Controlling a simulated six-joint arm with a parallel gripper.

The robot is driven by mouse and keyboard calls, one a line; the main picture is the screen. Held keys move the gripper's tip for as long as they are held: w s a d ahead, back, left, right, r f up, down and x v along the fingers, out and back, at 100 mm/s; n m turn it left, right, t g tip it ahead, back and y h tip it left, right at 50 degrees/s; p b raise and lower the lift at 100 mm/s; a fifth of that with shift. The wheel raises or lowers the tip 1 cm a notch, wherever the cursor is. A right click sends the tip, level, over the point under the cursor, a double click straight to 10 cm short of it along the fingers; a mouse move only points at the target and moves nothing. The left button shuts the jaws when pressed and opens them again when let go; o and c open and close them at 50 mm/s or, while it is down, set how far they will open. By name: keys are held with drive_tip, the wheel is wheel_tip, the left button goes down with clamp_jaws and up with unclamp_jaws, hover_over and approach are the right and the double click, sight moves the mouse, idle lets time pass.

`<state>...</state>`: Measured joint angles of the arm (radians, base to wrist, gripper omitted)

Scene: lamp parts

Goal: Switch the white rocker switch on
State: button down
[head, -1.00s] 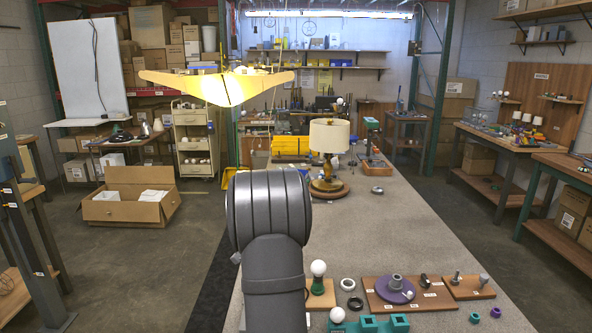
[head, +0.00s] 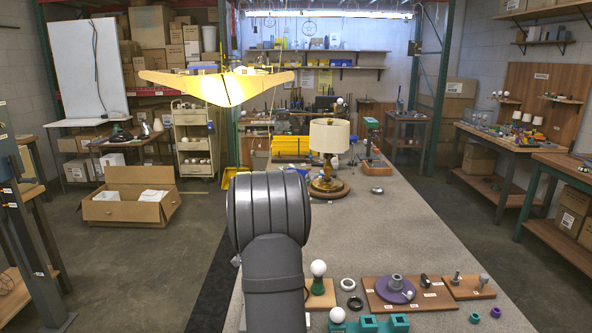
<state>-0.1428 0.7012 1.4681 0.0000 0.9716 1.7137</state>
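I cannot clearly make out the white rocker switch. A small white piece (head: 408,294) sits at the right edge of a purple round base (head: 388,291) with a grey socket, but it is too small to tell whether it is the switch. The base lies on a wooden board at the lower right of the head view. A lamp with a cream shade (head: 329,136) and round wooden base (head: 328,189) stands farther back on the bench. My gripper is not in view; my dark arm fills the middle foreground and hides part of the bench.
A white bulb (head: 318,268) stands upright on a small board beside my arm. Teal holders (head: 370,325), a white ring (head: 348,284) and a black ring (head: 355,303) lie near the purple base. A yellow hanging lamp (head: 218,88) glows. The bench middle (head: 400,235) is clear.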

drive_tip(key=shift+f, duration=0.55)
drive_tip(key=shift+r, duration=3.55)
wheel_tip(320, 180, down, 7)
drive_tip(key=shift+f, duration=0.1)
